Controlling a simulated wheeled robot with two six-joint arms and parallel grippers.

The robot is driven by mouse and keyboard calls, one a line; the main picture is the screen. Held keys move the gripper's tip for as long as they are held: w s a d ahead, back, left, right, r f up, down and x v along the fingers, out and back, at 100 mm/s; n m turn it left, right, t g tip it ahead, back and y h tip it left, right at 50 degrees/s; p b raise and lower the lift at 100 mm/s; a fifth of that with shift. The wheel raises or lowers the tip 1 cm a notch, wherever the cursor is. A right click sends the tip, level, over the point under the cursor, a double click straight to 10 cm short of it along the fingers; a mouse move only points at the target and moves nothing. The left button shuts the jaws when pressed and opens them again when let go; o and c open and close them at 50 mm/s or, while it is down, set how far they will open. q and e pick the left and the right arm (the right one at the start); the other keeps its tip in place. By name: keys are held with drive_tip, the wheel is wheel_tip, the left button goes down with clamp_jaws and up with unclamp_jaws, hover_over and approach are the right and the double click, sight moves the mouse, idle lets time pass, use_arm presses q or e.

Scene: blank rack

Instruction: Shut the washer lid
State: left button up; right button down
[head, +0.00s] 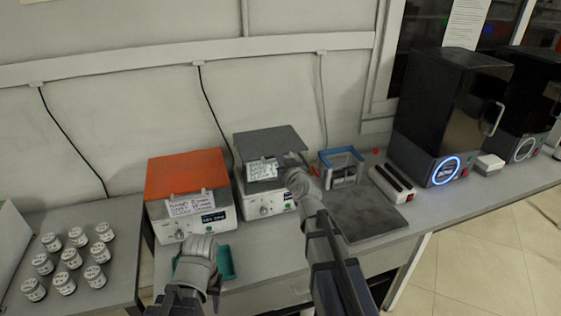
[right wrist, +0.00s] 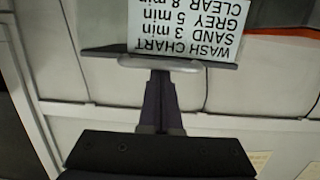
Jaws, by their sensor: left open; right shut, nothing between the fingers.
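The washer (head: 265,204) is a light box with a knob and a dark grey lid (head: 268,140) in the middle of the bench. A wash chart card (head: 262,170) is on the lid's front; it shows large and upside down in the right wrist view (right wrist: 190,25). My right gripper (head: 294,165) is shut and empty at the lid's front right. In the right wrist view its fingers (right wrist: 160,98) reach a grey bar (right wrist: 165,62) at the lid's edge; contact is unclear. My left gripper (head: 205,245) is open over a teal tray (head: 225,264).
An orange-lidded box (head: 187,174) stands left of the washer. To the right are a blue-framed holder (head: 341,160), a black-slotted block (head: 391,183), a dark flat plate (head: 367,215) and black machines (head: 446,105). Several labelled jars (head: 70,258) stand at the left.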

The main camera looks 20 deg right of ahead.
use_arm(q)
drive_tip(key=shift+s+a+f+b, duration=0.1)
drive_tip(key=shift+a+f+b, duration=0.1)
drive_tip(key=shift+f+b, duration=0.45)
use_arm(e)
drive_tip(key=shift+s+a+f, duration=0.15)
drive_tip(key=shift+s+f, duration=0.1)
drive_tip(key=shift+f, duration=0.25)
drive_tip(key=shift+s+a+f, duration=0.15)
drive_tip(key=shift+s+f, duration=0.1)
drive_tip(key=shift+f, duration=0.25)
use_arm(q)
drive_tip(key=shift+f, duration=0.3)
use_arm(e)
drive_tip(key=shift+s+f, duration=0.1)
use_arm(q)
drive_tip(key=shift+r, duration=0.15)
wheel_tip(320, 180, up, 5)
drive_tip(key=d+p, duration=0.1)
drive_tip(key=p, duration=0.5)
use_arm(e)
wheel_tip(320, 180, up, 6)
use_arm(q)
wheel_tip(320, 180, down, 8)
drive_tip(key=b, duration=0.8)
use_arm(e)
drive_tip(key=s+f, duration=0.6)
drive_tip(key=f, duration=0.2)
drive_tip(key=shift+d, duration=0.35)
